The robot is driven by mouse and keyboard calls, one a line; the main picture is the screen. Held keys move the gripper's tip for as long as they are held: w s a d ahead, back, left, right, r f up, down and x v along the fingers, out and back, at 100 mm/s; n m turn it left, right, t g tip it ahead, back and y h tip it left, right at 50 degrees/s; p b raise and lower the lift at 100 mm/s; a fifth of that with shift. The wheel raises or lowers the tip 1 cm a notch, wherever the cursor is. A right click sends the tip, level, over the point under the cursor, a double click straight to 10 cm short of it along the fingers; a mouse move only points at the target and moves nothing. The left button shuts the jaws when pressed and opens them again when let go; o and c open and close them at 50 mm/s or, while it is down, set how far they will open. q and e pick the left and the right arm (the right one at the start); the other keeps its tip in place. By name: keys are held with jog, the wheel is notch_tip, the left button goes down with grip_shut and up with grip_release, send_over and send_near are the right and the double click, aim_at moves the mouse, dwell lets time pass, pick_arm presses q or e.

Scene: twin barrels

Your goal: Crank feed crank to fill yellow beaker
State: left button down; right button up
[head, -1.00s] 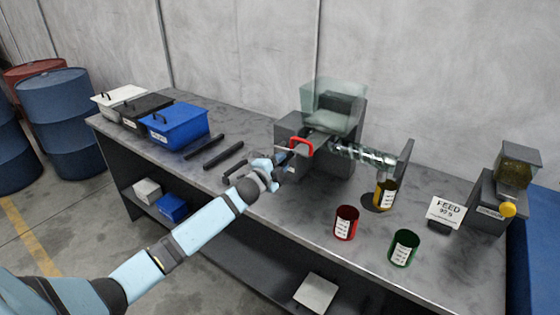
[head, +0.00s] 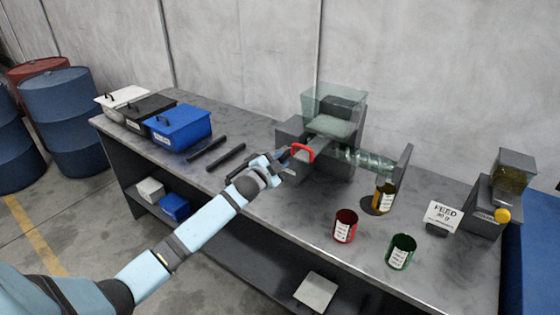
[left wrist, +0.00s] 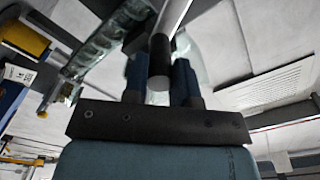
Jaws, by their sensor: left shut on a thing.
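The feed machine (head: 325,158) is a grey housing with a clear hopper (head: 333,112) on top and a clear screw tube (head: 368,161) running right. The yellow beaker (head: 385,196), with a white label, stands below the tube's right end; its contents cannot be made out. My left gripper (head: 284,172) is at the machine's front left, beside a red bracket-shaped part (head: 303,152). In the left wrist view, the gripper (left wrist: 160,75) is shut on a dark round crank handle (left wrist: 158,60). The rest of the crank is mostly hidden. My right gripper is not in view.
A red beaker (head: 345,226) and a green beaker (head: 401,251) stand at the front. A FEED sign (head: 442,215) and a second device with a yellow knob (head: 502,215) are right.

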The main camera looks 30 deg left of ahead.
pick_arm(q)
jog(key=shift+r, duration=0.1)
jog(key=c, duration=0.9)
grip_release()
jog(key=s, duration=0.4)
jog(key=s+b, duration=0.1)
jog(key=s, duration=0.4)
jog(key=s+a, duration=0.1)
jog(key=s, duration=0.3)
jog(key=shift+s+a, duration=0.1)
jog(key=shift+s, duration=0.3)
